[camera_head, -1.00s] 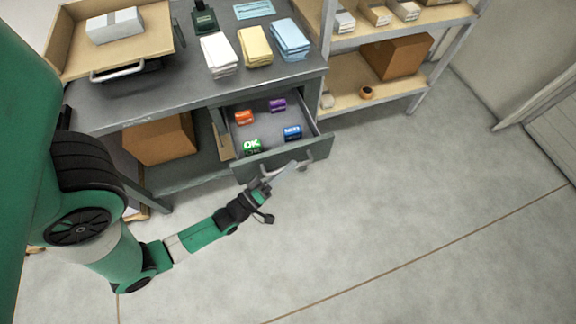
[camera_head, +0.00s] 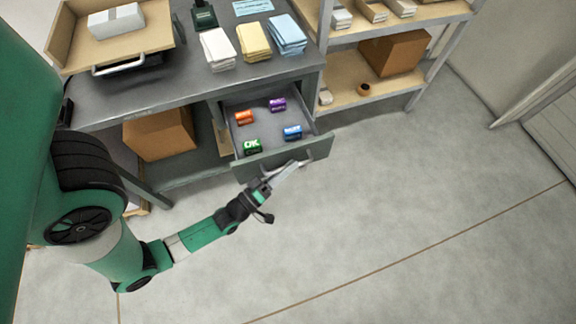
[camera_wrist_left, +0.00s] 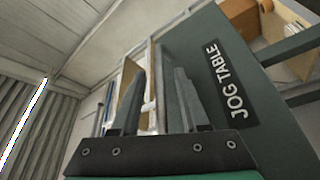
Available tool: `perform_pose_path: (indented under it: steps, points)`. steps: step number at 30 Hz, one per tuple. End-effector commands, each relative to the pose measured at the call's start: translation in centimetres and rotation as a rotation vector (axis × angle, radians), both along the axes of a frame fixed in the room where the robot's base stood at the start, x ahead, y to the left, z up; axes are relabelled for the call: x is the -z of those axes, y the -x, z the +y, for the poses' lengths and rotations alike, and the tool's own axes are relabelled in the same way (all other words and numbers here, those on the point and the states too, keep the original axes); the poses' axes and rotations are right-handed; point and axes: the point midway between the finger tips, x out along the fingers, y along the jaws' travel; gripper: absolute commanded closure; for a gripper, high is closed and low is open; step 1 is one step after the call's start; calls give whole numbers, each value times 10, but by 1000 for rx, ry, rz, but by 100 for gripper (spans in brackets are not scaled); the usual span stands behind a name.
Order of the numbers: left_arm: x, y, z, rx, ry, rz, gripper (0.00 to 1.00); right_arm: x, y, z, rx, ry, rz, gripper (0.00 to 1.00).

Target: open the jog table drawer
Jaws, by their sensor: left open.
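The jog table drawer (camera_head: 269,103) stands pulled out under the grey table top, its dark green front panel (camera_head: 252,164) facing the floor area. It holds several small coloured blocks. A metal handle (camera_head: 321,154) on the front panel is partly hidden by my left gripper (camera_head: 290,168). My left gripper is open at the handle; whether it touches it is unclear. In the left wrist view its two fingers (camera_wrist_left: 158,95) stand apart, beside the panel labelled JOG TABLE (camera_wrist_left: 231,84). My right gripper is in neither view.
The table top (camera_head: 140,98) bears a wooden tray (camera_head: 155,45), folded cloths (camera_head: 253,42) and a dark green bottle (camera_head: 204,17). A cardboard box (camera_head: 160,135) sits below at left. A shelf (camera_head: 345,88) stands at right. The floor (camera_head: 400,210) in front is clear.

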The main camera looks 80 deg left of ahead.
Motion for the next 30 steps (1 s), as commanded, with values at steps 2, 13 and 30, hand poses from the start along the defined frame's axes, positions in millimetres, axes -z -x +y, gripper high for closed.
perform_pose_path:
  steps: [2, 13, 30]
  points:
    - [0, 0, 0, 0, 0, 0, 55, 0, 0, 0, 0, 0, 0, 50]
    - [13, 55, -25, 0, 3, 7, 55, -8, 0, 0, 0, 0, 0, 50]
    - [24, 104, -47, 0, 0, 0, 55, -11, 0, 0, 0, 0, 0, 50]
